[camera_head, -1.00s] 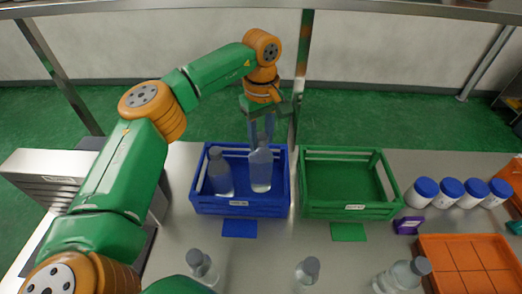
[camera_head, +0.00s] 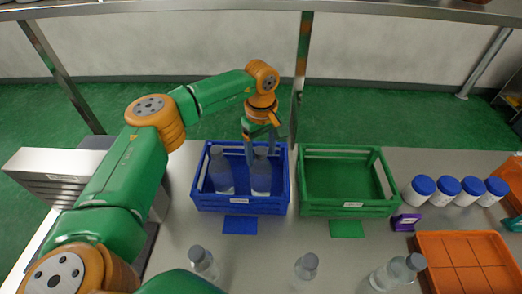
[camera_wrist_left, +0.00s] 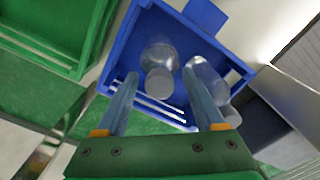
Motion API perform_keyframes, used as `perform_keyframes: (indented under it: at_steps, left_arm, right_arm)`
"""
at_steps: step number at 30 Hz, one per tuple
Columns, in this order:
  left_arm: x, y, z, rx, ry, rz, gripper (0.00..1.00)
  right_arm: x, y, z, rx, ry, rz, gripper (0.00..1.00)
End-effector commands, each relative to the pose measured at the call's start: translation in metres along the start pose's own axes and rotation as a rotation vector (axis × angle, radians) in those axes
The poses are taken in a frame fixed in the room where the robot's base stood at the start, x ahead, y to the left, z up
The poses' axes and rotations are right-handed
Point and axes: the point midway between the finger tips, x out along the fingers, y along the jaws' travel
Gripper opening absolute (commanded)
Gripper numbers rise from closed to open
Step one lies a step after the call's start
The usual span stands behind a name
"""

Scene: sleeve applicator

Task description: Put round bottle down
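The round bottle (camera_head: 261,176), clear with a grey cap, stands in the right half of the blue crate (camera_head: 240,201). In the left wrist view the bottle (camera_wrist_left: 159,57) shows cap-on between the spread fingers, with a gap on each side. My left gripper (camera_head: 265,149) is open around the top of this bottle, its fingers pointing down into the crate. A second clear bottle (camera_head: 221,175) stands to its left in the same crate. It also shows in the left wrist view (camera_wrist_left: 207,77), beside one finger. My right gripper is not in view.
An empty green crate (camera_head: 348,208) stands right of the blue one. Bottles (camera_head: 204,264), (camera_head: 305,268) and (camera_head: 396,274) stand along the front. White jars with blue lids (camera_head: 447,188) and an orange tray (camera_head: 464,236) are at the right.

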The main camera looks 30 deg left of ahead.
Motion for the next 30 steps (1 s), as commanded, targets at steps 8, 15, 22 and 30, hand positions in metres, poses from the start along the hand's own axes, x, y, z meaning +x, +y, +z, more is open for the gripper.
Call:
perform_keyframes:
  at_steps: [8,15,22,30]
  left_arm:
    - [-0.016,0.002,-0.001,0.000,0.002,0.006,0.70]
    - [-0.080,0.002,0.000,-0.002,0.002,0.005,0.70]
    - [-0.117,0.001,0.000,0.000,0.001,0.002,0.70]
    - [-0.123,0.000,0.000,0.000,0.000,0.000,0.70]
  right_arm:
    - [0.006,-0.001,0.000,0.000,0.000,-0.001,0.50]
    - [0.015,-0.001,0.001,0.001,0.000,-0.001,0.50]
    - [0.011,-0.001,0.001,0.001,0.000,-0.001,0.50]
    - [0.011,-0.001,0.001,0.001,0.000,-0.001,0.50]
